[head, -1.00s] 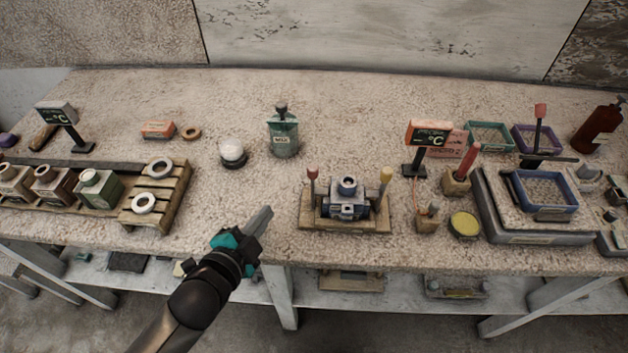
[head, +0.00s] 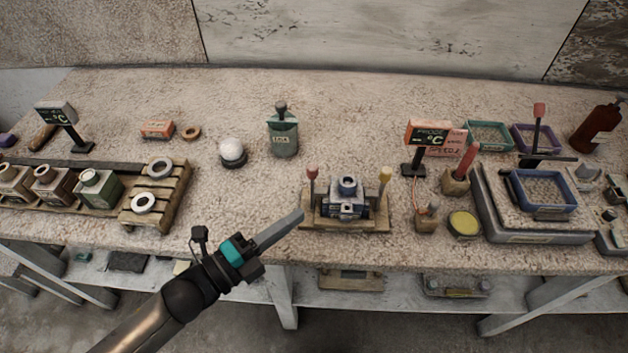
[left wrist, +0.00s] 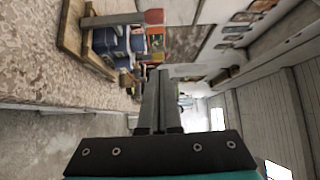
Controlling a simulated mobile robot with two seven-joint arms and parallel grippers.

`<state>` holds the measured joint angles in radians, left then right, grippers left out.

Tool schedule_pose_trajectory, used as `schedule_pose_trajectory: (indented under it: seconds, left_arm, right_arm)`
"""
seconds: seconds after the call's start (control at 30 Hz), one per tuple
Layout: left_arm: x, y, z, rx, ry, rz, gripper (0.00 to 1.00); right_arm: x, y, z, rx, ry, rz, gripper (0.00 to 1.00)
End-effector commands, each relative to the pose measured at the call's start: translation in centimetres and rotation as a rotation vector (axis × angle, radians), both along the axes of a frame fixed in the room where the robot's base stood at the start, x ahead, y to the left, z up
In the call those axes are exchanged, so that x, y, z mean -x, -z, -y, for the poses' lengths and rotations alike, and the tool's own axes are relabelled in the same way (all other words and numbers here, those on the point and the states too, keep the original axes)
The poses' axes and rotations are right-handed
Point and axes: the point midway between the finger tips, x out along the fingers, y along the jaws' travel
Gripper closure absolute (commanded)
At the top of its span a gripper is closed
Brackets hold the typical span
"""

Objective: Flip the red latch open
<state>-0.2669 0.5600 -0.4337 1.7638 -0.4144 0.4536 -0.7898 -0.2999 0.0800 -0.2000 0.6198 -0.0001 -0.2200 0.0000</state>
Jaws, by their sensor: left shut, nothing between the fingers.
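The red latch (head: 312,174) is a red-knobbed lever standing upright at the left end of a wooden base (head: 345,226). A blue block (head: 347,205) with a round opening sits between it and a yellow-knobbed lever (head: 385,175). In the left wrist view the red knob (left wrist: 154,17) shows at the top on its grey stem, beside the blue block (left wrist: 106,40). My left gripper (head: 298,214) is shut and empty, its tips just left of the base's left end, below the red knob. I cannot tell whether they touch the base. My right gripper is not in view.
A small holder (head: 427,218) and a yellow dish (head: 465,224) stand to the right. A pallet (head: 172,215) with jars lies left. The bench between pallet and base is clear.

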Motion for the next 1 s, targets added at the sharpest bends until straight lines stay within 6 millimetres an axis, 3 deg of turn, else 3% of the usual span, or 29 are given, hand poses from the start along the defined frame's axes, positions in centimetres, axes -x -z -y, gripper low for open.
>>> schedule_pose_trajectory:
  seconds: [0.27,0.83,1.0]
  left_arm:
    - [-0.8,-0.1,0.7,0.003,-0.002,0.000,1.00]
    - [-7.3,-0.5,7.5,0.003,-0.001,0.000,1.00]
    - [-8.3,-0.2,4.7,-0.001,-0.003,-0.003,1.00]
  right_arm:
    - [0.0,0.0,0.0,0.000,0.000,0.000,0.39]
    - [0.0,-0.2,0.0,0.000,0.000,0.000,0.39]
    - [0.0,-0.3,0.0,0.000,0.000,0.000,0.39]
